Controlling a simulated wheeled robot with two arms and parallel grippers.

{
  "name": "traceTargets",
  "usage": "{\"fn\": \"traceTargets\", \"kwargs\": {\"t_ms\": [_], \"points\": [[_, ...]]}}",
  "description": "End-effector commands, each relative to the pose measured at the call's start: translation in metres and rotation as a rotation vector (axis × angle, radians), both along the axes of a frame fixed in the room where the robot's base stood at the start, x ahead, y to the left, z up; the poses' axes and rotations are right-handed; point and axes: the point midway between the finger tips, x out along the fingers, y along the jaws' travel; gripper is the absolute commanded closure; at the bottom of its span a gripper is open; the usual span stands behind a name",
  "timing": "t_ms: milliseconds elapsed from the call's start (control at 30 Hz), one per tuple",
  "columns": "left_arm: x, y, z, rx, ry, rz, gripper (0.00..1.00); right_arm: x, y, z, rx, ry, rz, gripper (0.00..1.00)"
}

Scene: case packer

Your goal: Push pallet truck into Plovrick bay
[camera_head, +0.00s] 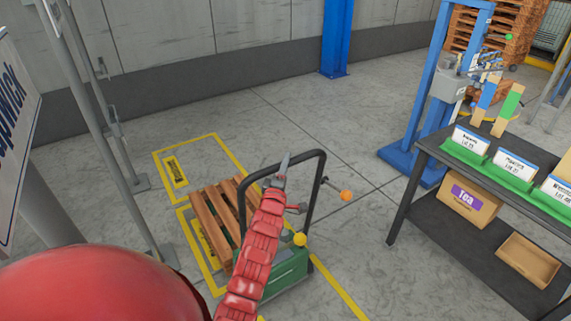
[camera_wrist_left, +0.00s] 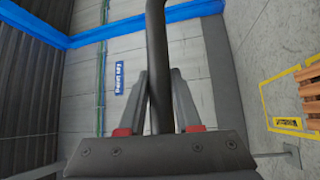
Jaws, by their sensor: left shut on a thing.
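The pallet truck has a green body (camera_head: 290,272) and a black hoop handle (camera_head: 323,185), with a wooden pallet (camera_head: 205,212) at its front. My left gripper (camera_head: 284,164) is at the handle's top bar. In the left wrist view its fingers (camera_wrist_left: 160,100) are shut on the black handle bar (camera_wrist_left: 157,40). Two yellow-outlined floor bays show: a farther, empty one (camera_head: 215,135) with a yellow label (camera_head: 175,171), and a nearer one (camera_head: 184,222) partly under the pallet. Their label lettering is too small to read. My right gripper is out of view.
Grey posts (camera_head: 115,130) and a partly cut-off sign (camera_head: 14,125) stand left of the bays. A dark table (camera_head: 430,150) with green-based card holders and cartons stands right, beside a blue frame (camera_head: 400,155). Floor beyond the bays is clear to the wall (camera_head: 210,60).

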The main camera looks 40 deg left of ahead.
Motion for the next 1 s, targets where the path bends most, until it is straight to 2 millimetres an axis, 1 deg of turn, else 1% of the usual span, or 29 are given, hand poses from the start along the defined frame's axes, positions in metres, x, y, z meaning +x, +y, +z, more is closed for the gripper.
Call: {"fn": "traceTargets", "kwargs": {"t_ms": [800, 1000], "points": [[0.000, 0.001, -0.001, -0.001, 0.002, 0.000, 1.00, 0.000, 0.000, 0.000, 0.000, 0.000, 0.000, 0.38], [0.006, 0.015, 0.001, 0.001, 0.000, 0.003, 1.00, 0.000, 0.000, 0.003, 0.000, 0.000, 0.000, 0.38]]}}
